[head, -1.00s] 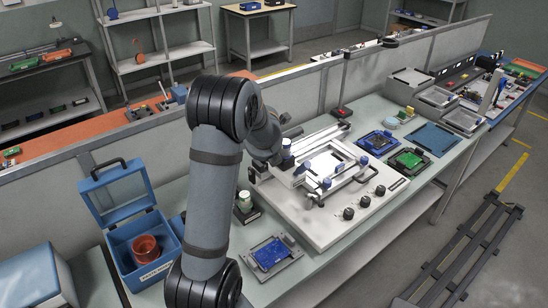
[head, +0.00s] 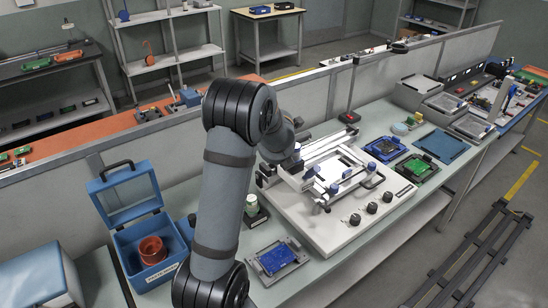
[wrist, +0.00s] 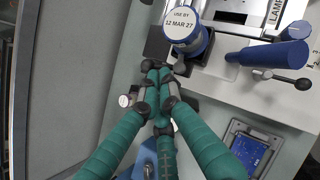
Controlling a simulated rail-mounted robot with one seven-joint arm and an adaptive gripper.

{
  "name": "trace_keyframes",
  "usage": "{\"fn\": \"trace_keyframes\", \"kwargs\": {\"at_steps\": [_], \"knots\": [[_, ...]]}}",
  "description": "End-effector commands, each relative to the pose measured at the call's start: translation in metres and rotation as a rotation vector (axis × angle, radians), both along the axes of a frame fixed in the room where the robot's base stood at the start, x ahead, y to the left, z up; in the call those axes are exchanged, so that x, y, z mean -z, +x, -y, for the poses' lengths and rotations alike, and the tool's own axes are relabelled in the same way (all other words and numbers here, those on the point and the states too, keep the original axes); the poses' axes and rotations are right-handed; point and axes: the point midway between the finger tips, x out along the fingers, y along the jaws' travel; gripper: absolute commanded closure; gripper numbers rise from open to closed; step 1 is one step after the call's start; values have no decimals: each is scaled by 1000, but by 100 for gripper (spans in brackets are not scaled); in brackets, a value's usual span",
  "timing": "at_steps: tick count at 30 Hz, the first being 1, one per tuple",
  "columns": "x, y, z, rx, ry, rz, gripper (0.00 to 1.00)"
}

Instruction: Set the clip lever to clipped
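A white stencil-printer-like machine (head: 325,232) stands on the bench, with a framed plate, blue handles and black knobs. In the wrist view a blue cylinder (wrist: 187,38) carries a label "USE BY 12 MAR 27". A blue handle (wrist: 270,54) and a thin metal lever with dark ball ends (wrist: 283,78) are to its right. I cannot tell for sure which part is the clip lever. My gripper (wrist: 162,72) has teal fingers drawn together at the tips, just below the cylinder, near a small dark knob. I see nothing held; contact is unclear. The arm hides it in the head view.
An open blue box (head: 148,258) with a red-brown cup (head: 153,249) stands left. A tray with a blue board (head: 277,258) lies in front of the machine. Blue and green boards (head: 417,168) lie right of it. A grey partition runs behind the bench.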

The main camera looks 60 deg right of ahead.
Motion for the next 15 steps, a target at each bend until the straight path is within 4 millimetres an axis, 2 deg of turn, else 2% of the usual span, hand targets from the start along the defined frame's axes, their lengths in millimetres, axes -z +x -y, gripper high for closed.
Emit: {"fn": "trace_keyframes", "kwargs": {"at_steps": [10, 15], "knots": [[0, -2, 1, 1, 1, -1, 100], [-2, -10, -7, 5, -1, 0, 100]]}}
